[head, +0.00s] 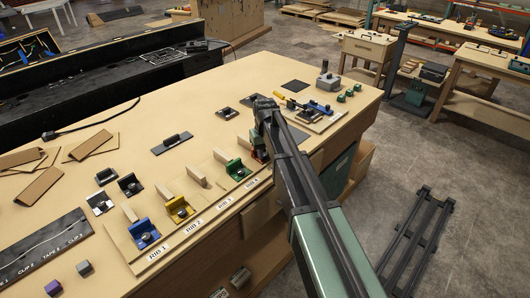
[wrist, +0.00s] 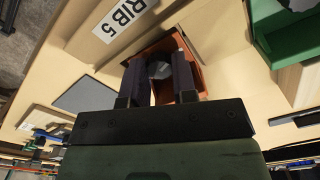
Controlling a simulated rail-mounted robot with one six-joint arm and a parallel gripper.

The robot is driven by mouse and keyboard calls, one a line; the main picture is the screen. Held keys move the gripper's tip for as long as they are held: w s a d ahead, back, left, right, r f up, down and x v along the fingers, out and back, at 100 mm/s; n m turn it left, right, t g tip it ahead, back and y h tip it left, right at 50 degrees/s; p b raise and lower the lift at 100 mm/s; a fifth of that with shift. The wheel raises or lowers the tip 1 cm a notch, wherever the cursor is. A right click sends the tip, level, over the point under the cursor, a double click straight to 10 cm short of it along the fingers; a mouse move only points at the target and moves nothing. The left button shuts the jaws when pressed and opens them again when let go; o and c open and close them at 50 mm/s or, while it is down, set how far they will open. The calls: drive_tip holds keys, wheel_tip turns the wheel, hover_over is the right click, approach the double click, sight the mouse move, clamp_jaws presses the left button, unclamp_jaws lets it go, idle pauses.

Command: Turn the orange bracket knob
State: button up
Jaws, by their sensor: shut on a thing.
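The orange bracket (wrist: 198,47) sits on the wooden board beside the RIB 5 label (wrist: 122,14) in the wrist view. Its grey knob (wrist: 160,69) shows between the two dark fingers of my gripper (wrist: 160,77). The fingers are closed on the knob, one on each side. In the head view my gripper (head: 262,138) reaches down at the right end of the row of brackets and hides most of the orange bracket.
The green bracket (head: 237,170) stands close by on the left, and also shows in the wrist view (wrist: 290,35). The yellow bracket (head: 180,209) and blue bracket (head: 144,234) follow along the row. Wooden blocks (head: 222,156) stand behind them.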

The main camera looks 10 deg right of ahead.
drive_tip(key=o, duration=1)
drive_tip(key=shift+c, duration=0.2)
